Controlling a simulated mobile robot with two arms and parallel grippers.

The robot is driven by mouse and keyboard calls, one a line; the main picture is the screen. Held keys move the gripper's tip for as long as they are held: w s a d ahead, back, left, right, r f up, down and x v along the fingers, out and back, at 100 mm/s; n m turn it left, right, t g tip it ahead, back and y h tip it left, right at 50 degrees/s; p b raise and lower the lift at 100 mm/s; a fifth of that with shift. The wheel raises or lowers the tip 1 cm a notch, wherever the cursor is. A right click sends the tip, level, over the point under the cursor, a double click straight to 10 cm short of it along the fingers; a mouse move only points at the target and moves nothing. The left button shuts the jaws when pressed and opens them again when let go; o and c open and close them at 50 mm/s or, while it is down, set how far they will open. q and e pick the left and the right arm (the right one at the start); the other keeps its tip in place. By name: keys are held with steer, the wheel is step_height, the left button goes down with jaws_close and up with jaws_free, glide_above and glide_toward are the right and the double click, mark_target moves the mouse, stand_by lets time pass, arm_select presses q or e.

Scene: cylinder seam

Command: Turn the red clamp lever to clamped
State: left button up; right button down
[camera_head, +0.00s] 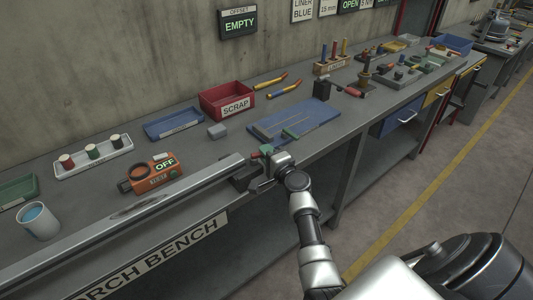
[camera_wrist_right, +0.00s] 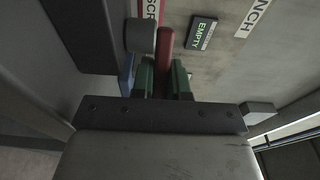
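The red clamp lever (camera_wrist_right: 165,50) stands upright between the green fingertips of my right gripper (camera_wrist_right: 164,78) in the right wrist view. The fingers lie close along both its sides and look shut on it; their exact contact is hard to see. In the head view, my right gripper (camera_head: 268,156) is at the right end of the long grey metal beam (camera_head: 150,207), on the bench's front edge. Only a little red shows there, and my wrist hides part of the clamp. My left gripper is not in view.
Behind the gripper lie a blue mat (camera_head: 300,118), a small grey block (camera_head: 217,131) and a red SCRAP bin (camera_head: 228,99). An orange device marked OFF (camera_head: 155,174) stands behind the beam. A cup (camera_head: 40,222) is at the left. A wall sign reads EMPTY (camera_head: 239,22).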

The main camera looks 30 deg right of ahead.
steer(key=shift+w+d+f+n+y+b, duration=0.15)
steer(key=shift+n+y+b, duration=0.25)
steer(key=shift+y+b, duration=0.4)
steer(key=n+g+y+b, duration=0.1)
steer(key=n+y+b, duration=0.1)
steer(key=y+b, duration=0.1)
steer(key=w+n+g+y+b, duration=0.1)
steer(key=n+y+b, duration=0.1)
steer(key=b, duration=0.4)
steer(key=w+n+g+y+b, duration=0.1)
steer(key=n+y+b, duration=0.2)
steer(key=y+b, duration=0.2)
steer(key=shift+w+f+g, duration=0.25)
steer(key=shift+g, duration=0.05)
steer(key=y+b, duration=0.1)
steer(key=n+g+y+b, duration=0.1)
steer(key=n+g+b, duration=0.1)
steer(key=shift+w+a+r+y, duration=0.3)
steer(key=shift+a+y, duration=0.05)
steer(key=shift+y, duration=0.05)
steer(key=shift+n+g+b, duration=0.4)
steer(key=shift+n+b, duration=0.1)
steer(key=shift+a+r, duration=0.1)
steer(key=c, duration=1.4)
jaws_free()
